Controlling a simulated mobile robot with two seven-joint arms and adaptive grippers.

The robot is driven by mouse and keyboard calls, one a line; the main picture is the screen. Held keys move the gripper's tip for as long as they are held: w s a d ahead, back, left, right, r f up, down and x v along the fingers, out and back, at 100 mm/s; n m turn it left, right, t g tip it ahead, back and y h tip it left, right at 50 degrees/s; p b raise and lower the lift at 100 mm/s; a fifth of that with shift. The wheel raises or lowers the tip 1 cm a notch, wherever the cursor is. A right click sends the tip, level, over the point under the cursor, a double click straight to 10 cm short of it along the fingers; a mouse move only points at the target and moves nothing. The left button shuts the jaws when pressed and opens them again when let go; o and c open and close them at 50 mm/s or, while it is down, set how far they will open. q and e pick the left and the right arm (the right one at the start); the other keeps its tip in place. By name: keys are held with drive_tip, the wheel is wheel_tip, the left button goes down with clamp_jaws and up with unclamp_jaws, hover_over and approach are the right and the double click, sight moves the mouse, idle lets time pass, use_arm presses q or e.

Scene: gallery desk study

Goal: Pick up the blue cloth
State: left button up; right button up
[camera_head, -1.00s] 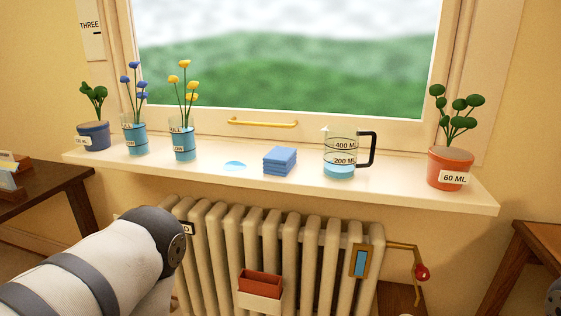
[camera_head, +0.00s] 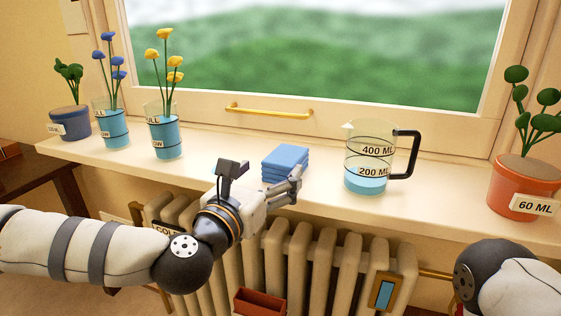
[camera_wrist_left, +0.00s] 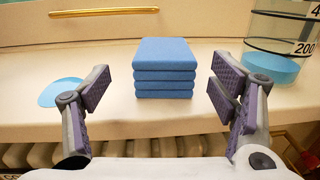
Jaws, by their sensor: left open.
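The blue cloth (camera_head: 286,160) is a folded stack of several layers on the windowsill. My left gripper (camera_head: 262,178) is open at the front of the sill, just short of the cloth. In the left wrist view its fingers (camera_wrist_left: 157,98) are spread wide, one on each side of the cloth's line, with nothing between them. The gripper partly hides the cloth's lower front in the head view. My right arm shows at the lower right, its gripper out of view.
A measuring jug (camera_head: 367,162) with blue water stands right of the cloth. A spilled puddle (camera_wrist_left: 63,92) lies left of it. Flower glasses (camera_head: 164,135) stand further left, an orange pot (camera_head: 525,190) far right. A radiator (camera_head: 320,262) is below the sill.

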sight(286, 153)
use_arm(q)
drive_tip(key=x, duration=0.7)
drive_tip(key=shift+w+d+r, duration=0.15)
drive_tip(key=shift+w+d, duration=0.1)
drive_tip(key=shift+d, duration=0.1)
drive_tip(key=c, duration=1.2)
drive_tip(key=shift+c, duration=0.3)
